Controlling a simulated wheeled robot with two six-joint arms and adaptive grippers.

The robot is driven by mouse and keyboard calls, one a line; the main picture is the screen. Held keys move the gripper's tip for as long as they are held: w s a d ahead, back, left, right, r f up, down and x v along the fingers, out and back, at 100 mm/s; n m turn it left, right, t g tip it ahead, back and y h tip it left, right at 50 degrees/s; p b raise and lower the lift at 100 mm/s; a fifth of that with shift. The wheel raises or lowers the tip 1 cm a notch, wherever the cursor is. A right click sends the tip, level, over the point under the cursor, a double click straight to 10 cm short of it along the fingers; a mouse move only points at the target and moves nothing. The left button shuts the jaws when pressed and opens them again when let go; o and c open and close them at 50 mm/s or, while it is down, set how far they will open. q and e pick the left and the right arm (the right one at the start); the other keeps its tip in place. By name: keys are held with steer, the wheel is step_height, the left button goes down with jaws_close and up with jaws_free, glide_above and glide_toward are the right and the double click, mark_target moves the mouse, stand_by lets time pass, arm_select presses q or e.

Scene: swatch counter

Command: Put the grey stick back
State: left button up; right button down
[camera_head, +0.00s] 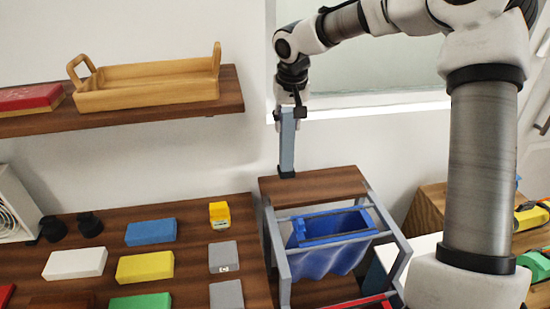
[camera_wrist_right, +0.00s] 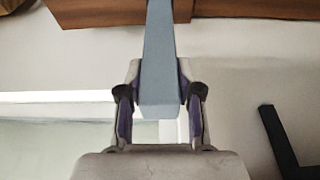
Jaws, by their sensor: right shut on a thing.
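The grey stick (camera_head: 287,145) stands upright below my right gripper (camera_head: 290,108). The gripper is shut on its upper end. The stick's lower end meets a small black piece (camera_head: 287,174) at the back edge of a small wooden top (camera_head: 318,186); I cannot tell whether this is a socket or a cap on the stick. In the right wrist view the grey stick (camera_wrist_right: 160,45) runs between the two fingers of my right gripper (camera_wrist_right: 160,105). My left gripper is not in view.
A metal frame holds a blue bag (camera_head: 328,258) in front of the wooden top. The counter at left carries coloured blocks, including a yellow block (camera_head: 145,267) and a grey block (camera_head: 223,257). A wooden tray (camera_head: 150,93) sits on the wall shelf (camera_head: 120,116).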

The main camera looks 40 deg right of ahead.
mark_target(291, 137)
steer(key=shift+s+d+f, duration=0.2)
steer(key=shift+s+f, duration=0.75)
steer(key=shift+f, duration=0.15)
steer(key=f, duration=0.1)
steer(key=w+f, duration=0.1)
steer(key=f, duration=0.2)
steer(key=shift+w+a+f+p, duration=0.1)
steer(key=shift+w+a+p, duration=0.1)
steer(key=shift+w+p, duration=0.15)
steer(key=shift+s, duration=0.25)
steer(key=shift+s+d+f+b, duration=0.1)
steer(key=shift+b, duration=0.25)
steer(key=c, duration=0.8)
jaws_free()
steer(key=shift+o, duration=0.2)
steer(key=shift+w, duration=0.2)
